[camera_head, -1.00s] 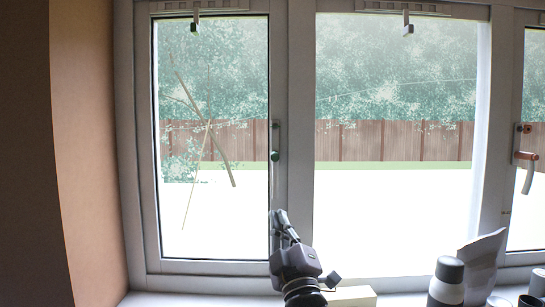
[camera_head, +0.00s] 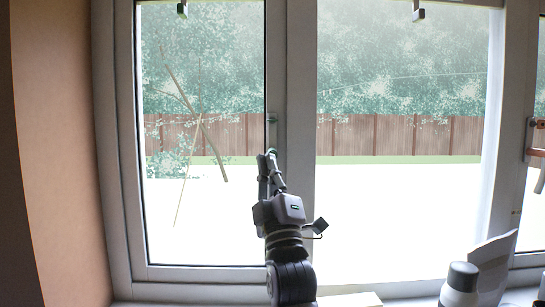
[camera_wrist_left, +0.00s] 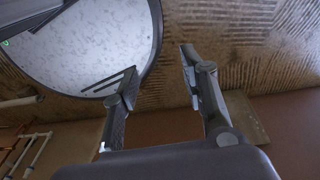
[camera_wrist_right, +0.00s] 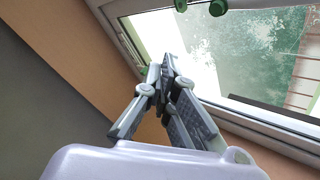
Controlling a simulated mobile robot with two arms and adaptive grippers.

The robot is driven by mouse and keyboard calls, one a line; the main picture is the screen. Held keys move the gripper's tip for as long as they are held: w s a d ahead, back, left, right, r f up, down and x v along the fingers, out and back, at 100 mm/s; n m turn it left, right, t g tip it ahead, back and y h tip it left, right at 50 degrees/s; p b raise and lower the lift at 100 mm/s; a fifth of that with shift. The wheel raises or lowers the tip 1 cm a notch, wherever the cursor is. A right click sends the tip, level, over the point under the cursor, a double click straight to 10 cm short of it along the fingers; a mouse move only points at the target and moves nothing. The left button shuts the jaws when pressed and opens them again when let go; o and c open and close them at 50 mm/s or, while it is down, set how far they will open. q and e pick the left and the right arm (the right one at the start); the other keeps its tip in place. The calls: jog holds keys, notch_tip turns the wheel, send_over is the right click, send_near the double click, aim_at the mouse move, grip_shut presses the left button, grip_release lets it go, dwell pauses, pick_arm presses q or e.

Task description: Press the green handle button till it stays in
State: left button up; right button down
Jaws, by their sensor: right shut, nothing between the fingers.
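The window handle (camera_head: 272,122) is on the upright frame between the left and middle panes. A small green button (camera_head: 274,151) shows at its lower end, partly behind my right gripper's tips. My right gripper (camera_head: 267,156) is shut and empty, pointing up, with its tips close to the button; I cannot tell whether they touch. My left gripper (camera_wrist_left: 160,62) is open and empty, away from the window.
The sill holds a pale block (camera_head: 348,300), a grey-topped bottle (camera_head: 460,285) and a folded sheet (camera_head: 494,262) at right. Another handle (camera_head: 537,153) is on the right frame. The left wrist view shows a dark-rimmed, speckled round surface (camera_wrist_left: 95,45) and pipes (camera_wrist_left: 38,150).

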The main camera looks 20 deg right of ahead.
pick_arm(q)
jog(key=shift+w+r, duration=0.25)
jog(key=shift+w, duration=0.5)
pick_arm(e)
jog(key=w+d, duration=0.2)
jog(key=w, duration=0.5)
jog(key=shift+w+d, duration=0.15)
jog(key=shift+w, duration=0.15)
dwell(0.4)
jog(key=shift+w+d, duration=0.1)
jog(key=shift+w, duration=0.3)
pick_arm(q)
jog(key=shift+r, duration=0.1)
pick_arm(e)
jog(key=shift+w+d, duration=0.1)
jog(key=shift+w, duration=0.35)
dwell(0.6)
jog(key=shift+s, duration=0.1)
jog(key=shift+s+a, duration=0.25)
jog(key=shift+s, duration=0.55)
